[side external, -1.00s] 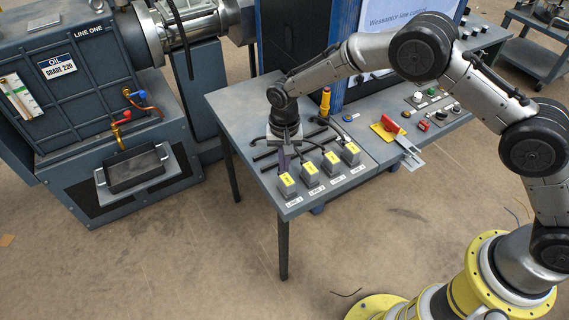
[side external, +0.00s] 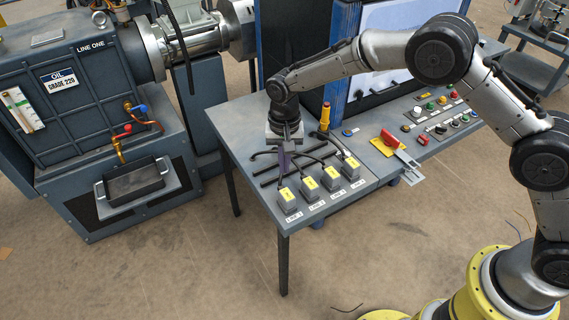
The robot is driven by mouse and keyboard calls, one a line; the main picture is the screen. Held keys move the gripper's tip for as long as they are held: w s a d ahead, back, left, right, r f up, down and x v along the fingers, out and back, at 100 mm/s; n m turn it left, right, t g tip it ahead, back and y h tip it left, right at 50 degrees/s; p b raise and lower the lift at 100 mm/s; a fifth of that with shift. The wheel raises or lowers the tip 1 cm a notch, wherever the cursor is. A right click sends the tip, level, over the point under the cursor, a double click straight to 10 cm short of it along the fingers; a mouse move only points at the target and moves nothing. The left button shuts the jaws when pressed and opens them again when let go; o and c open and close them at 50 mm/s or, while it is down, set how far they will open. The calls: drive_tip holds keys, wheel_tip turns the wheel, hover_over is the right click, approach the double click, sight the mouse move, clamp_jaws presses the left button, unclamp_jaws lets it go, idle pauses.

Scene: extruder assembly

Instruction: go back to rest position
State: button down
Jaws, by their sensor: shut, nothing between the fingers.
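My gripper (side external: 284,164) points down above the left part of the grey workbench (side external: 232,125). Its narrow fingers are together with nothing visible between them. The fingertips are above and behind the nearest grey box with a yellow label (side external: 287,196), with a visible gap. Several such boxes stand in a row along the bench's front edge, including one farther right (side external: 350,168). Black cables run from the boxes toward dark slots in the bench top. The slots are partly hidden behind my gripper.
A red switch on a yellow plate (side external: 389,139) and several buttons are farther right. A screen (side external: 400,40) stands behind.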

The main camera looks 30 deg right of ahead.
drive_tip(key=d+r+m+t, duration=0.1)
drive_tip(key=d+r+t, duration=0.35)
drive_tip(key=r, duration=1.15)
drive_tip(key=s+d+r, duration=0.9)
drive_tip(key=d+r, duration=0.1)
drive_tip(key=r, duration=0.2)
drive_tip(key=s+d+r+n+t, duration=0.1)
drive_tip(key=s+d, duration=0.1)
drive_tip(key=s, duration=0.5)
drive_tip(key=s+d+r+n+t, duration=0.1)
drive_tip(key=s+d+r, duration=0.15)
drive_tip(key=s, duration=0.35)
drive_tip(key=s+d+f+n, duration=0.1)
drive_tip(key=s+f+n, duration=0.4)
drive_tip(key=s+f, duration=0.4)
drive_tip(key=shift+s+d+g, duration=0.25)
drive_tip(key=shift+s+g, duration=0.2)
drive_tip(key=shift+s, duration=0.6)
